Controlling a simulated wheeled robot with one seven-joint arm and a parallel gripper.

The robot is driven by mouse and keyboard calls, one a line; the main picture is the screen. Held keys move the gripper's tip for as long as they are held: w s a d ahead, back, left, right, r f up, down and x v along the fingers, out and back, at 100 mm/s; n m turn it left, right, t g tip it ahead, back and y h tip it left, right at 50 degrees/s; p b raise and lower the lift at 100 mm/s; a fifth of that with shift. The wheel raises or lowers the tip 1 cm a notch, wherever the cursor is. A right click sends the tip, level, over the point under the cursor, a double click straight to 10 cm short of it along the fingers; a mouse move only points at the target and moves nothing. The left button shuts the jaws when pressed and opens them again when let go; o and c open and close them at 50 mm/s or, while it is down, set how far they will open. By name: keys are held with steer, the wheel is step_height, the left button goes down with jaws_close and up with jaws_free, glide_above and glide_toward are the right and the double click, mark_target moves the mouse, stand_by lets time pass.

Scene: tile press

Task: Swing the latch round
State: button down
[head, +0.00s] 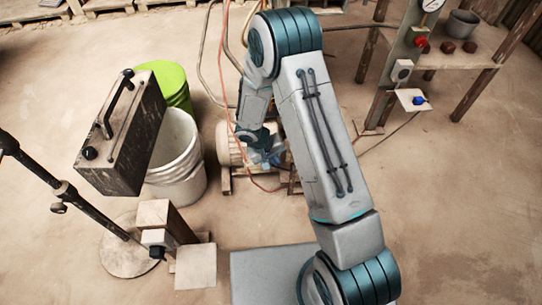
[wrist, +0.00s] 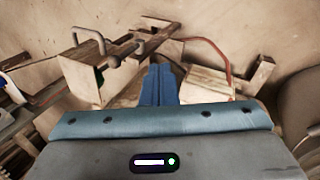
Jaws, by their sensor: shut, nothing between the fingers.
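In the wrist view a bent grey metal bar with a rounded end (wrist: 92,38) stands at a wooden block (wrist: 84,82). It may be the latch, but I cannot tell for sure. My gripper (wrist: 159,72) has its blue fingers together, with nothing held between them. The fingertips are to the right of the bar and appear apart from it. In the head view my gripper (head: 268,157) is low beyond my arm, by the wooden-framed machine. My arm hides part of that area, and no latch can be made out there.
A dark box with a handle (head: 125,135), a white bucket (head: 180,180) and a green bucket (head: 170,80) are at the left. A wooden post with a black knob (head: 165,225) stands in front. A bench with a gauge (head: 470,55) is at the right. Hoses run behind my arm.

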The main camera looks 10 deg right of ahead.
steer(key=d, duration=0.1)
steer(key=d+f, duration=0.1)
steer(key=d, duration=0.1)
steer(key=w+d+f+b, duration=0.1)
steer(key=d, duration=0.1)
steer(key=shift+f, duration=0.25)
steer(key=shift+r, duration=0.1)
